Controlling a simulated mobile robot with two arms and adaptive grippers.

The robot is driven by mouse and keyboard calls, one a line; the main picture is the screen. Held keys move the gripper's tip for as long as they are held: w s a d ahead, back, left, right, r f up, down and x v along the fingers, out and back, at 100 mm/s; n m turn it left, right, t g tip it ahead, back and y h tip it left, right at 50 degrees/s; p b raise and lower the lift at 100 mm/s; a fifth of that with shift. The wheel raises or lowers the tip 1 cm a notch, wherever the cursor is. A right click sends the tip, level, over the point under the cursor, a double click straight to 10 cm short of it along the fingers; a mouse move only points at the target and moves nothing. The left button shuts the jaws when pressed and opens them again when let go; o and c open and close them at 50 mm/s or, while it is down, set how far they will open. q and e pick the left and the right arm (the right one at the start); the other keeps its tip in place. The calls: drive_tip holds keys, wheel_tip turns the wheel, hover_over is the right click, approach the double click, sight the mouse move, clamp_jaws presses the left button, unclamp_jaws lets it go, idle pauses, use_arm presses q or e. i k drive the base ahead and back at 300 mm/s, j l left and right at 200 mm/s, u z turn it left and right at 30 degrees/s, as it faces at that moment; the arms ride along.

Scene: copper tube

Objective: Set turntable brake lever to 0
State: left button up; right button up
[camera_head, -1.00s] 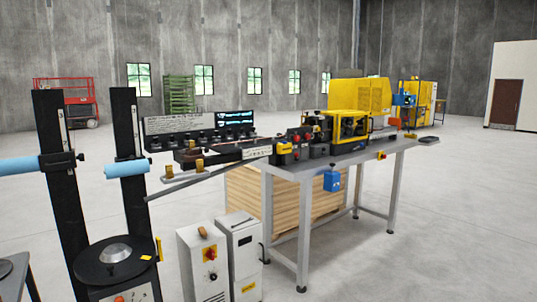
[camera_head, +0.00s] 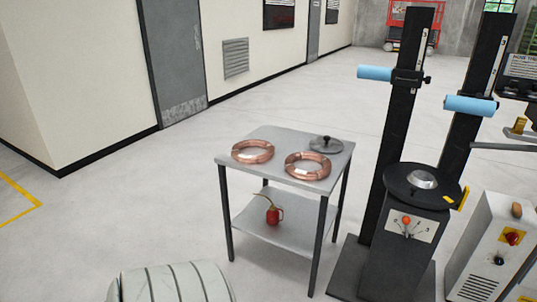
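The turntable (camera_head: 402,187) is a round black disc with a silver hub, on a dark pedestal at the right of the head view. On the pedestal's front is a pale panel (camera_head: 421,231) with an orange knob and a small lever (camera_head: 407,229). Marks are printed around the lever, but they are too small to read surely. A yellow part (camera_head: 461,198) sits at the disc's right edge. Neither of my grippers is in view.
A grey table (camera_head: 284,138) left of the turntable holds two copper coils (camera_head: 252,152) and a dark lid. A red oil can (camera_head: 273,215) stands on its lower shelf. Two black posts with blue rollers (camera_head: 388,73) rise behind the turntable.

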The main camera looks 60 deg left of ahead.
sight(406, 220)
drive_tip(key=j+u, duration=0.1)
drive_tip(key=u, duration=0.3)
drive_tip(key=j+u, duration=0.1)
drive_tip(key=u, duration=0.3)
drive_tip(key=j+u, duration=0.1)
drive_tip(key=u, duration=0.65)
drive_tip(key=i+j, duration=0.2)
drive_tip(key=j, duration=0.2)
drive_tip(key=i+j+u, duration=0.1)
drive_tip(key=j, duration=0.35)
drive_tip(key=i, duration=0.05)
